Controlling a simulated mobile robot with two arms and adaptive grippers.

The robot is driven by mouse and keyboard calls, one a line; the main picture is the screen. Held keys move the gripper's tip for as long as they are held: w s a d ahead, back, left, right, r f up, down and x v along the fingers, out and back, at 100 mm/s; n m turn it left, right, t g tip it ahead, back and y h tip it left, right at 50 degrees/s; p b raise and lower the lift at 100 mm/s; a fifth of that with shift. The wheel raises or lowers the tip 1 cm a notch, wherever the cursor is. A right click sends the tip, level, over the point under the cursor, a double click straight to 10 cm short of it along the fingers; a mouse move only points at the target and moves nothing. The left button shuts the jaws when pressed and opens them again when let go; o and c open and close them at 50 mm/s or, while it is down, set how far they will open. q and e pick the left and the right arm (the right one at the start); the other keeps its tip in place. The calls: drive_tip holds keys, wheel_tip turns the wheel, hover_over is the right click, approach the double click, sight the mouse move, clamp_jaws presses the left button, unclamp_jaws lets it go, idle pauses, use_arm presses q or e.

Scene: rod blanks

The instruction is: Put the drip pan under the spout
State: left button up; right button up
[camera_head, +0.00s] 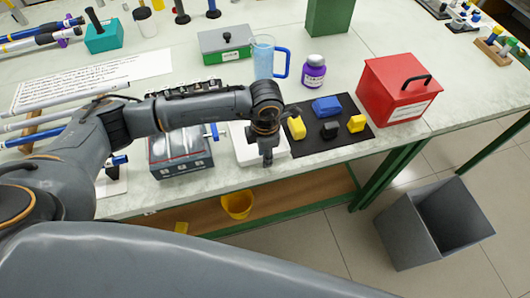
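My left gripper (267,161) points down over the front part of a flat white square thing (246,153) near the bench's front edge. The fingers look narrow from here, and their gap does not show. Left of it stands a grey box (181,163) with a shiny top. A small blue-handled fitting (212,131), possibly a tap, shows between box and white thing, partly behind my arm. I cannot tell a spout for certain, nor whether the white thing is the drip pan. My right gripper is not in view.
Right of the gripper is a black mat (345,140) with blue, yellow and black blocks. A red box (396,88) stands beyond it. A blue-handled jug (263,58) and purple jar (314,71) stand behind. A yellow bucket (237,206) is below the bench; a grey bin (407,232) is on the floor.

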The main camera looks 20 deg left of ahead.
use_arm(q)
drive_tip(key=shift+r, duration=0.5)
wheel_tip(320, 180, up, 11)
drive_tip(key=b, duration=0.2)
drive_tip(key=shift+r, duration=0.2)
drive_tip(key=shift+s+d+f, duration=0.1)
drive_tip(key=shift+s, duration=0.05)
